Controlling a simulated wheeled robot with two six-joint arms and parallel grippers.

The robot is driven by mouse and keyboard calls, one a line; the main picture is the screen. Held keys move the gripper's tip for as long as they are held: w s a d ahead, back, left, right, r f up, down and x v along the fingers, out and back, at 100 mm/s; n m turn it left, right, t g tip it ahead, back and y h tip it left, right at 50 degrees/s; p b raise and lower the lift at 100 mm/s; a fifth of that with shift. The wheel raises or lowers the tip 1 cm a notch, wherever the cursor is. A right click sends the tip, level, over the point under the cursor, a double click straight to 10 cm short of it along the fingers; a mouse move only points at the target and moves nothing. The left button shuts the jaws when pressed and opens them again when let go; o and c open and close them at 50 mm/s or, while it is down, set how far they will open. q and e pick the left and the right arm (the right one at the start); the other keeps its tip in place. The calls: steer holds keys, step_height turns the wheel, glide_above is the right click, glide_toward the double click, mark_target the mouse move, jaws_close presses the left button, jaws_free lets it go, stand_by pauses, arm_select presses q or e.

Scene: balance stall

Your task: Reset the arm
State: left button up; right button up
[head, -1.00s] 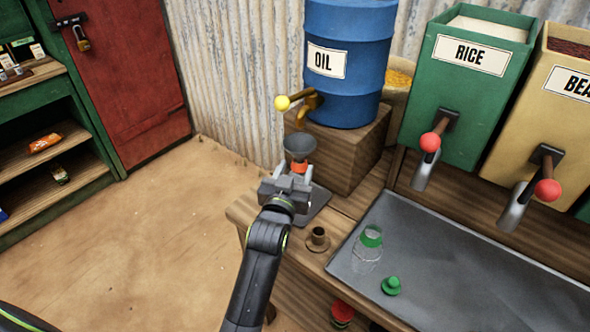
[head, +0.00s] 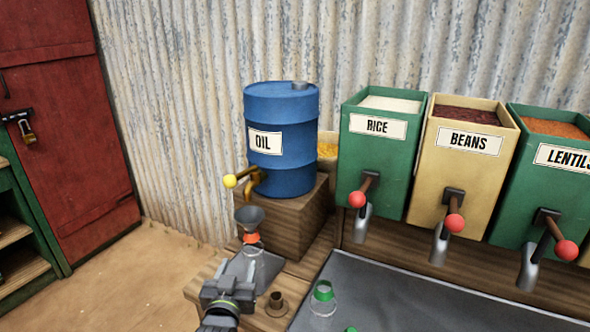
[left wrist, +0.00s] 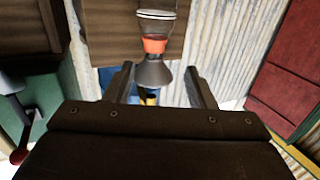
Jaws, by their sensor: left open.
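My left gripper (head: 229,284) is low in the head view. Its two fingers stand apart and empty in the left wrist view (left wrist: 160,78). A dark grey funnel (head: 249,217) with an orange collar (head: 251,239) sits upright on a bottle, beneath the yellow-knobbed tap (head: 230,181) of the blue oil drum (head: 282,140). The funnel (left wrist: 152,73) appears upside down in the wrist view, beyond and between the fingers, with a gap. The bottle's lower part is hard to make out. My right gripper is not in view.
A small brown cup-like piece (head: 276,304) stands right of the gripper. A clear bottle with a green neck (head: 323,294) stands on the grey metal tray (head: 375,292). Rice (head: 380,150), beans (head: 465,160) and lentils (head: 550,175) dispensers with red-knobbed levers line the back.

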arm_select(q)
steer(key=s+a+f+g+y, duration=0.1)
steer(key=s+a+f+g, duration=0.3)
steer(key=s, duration=0.3)
steer(key=s+a+f+g, duration=0.35)
steer(key=s+f, duration=0.25)
steer(key=s, duration=0.2)
steer(key=s+a+f+g, duration=0.2)
steer(key=s+g, duration=0.1)
steer(key=s, duration=0.8)
steer(key=s+a+f+g, duration=0.1)
steer(key=s+a+g, duration=0.15)
steer(key=s, duration=0.85)
step_height(320, 180, down, 25)
steer(key=a+g, duration=0.2)
steer(key=s+d+f+g, duration=0.1)
steer(key=s+d+f, duration=0.1)
steer(key=s+f, duration=1.2)
step_height(320, 180, down, 2)
steer(key=shift+s+h, duration=0.3)
steer(key=shift+s, duration=0.1)
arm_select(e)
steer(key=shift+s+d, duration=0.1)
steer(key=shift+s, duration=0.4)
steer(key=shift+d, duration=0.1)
